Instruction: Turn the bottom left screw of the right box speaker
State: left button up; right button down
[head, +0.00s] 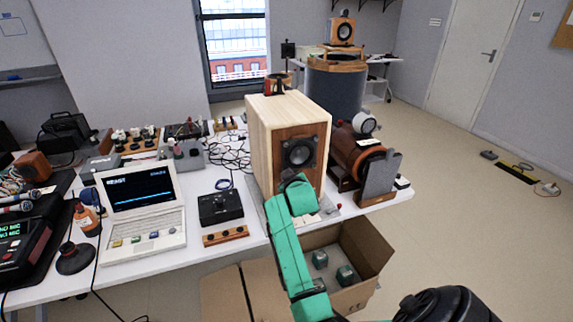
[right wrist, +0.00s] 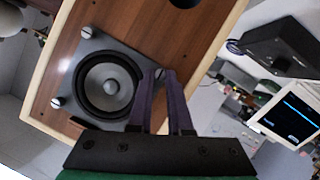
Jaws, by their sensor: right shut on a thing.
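The wooden box speaker (head: 262,140) stands upright at the right part of the table. Its square driver plate faces me, and the plate also shows close up in the right wrist view (right wrist: 83,60), tilted. My right gripper (right wrist: 161,76) is shut on the bottom left screw (right wrist: 158,72), whose head shows between the two fingertips. In the head view my green right arm covers the lower front of the speaker and most of the gripper. My left gripper is not in view.
A brown cylindrical device (head: 357,155) stands close right of the speaker. A small black box (head: 220,207) and a laptop (head: 146,195) lie to its left. An open cardboard box (head: 365,255) stands below the table edge, under my arm.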

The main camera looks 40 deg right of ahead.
jog(key=shift+s+d+m+y+p, duration=0.15)
jog(key=shift+m+y+p, duration=0.95)
jog(key=shift+m+p, duration=1)
jog(key=shift+f+n+p, duration=0.1)
jog(key=shift+n+p, duration=0.25)
jog(key=shift+n, duration=0.05)
jog(key=c, duration=0.8)
grip_release()
jog(key=shift+c, duration=0.2)
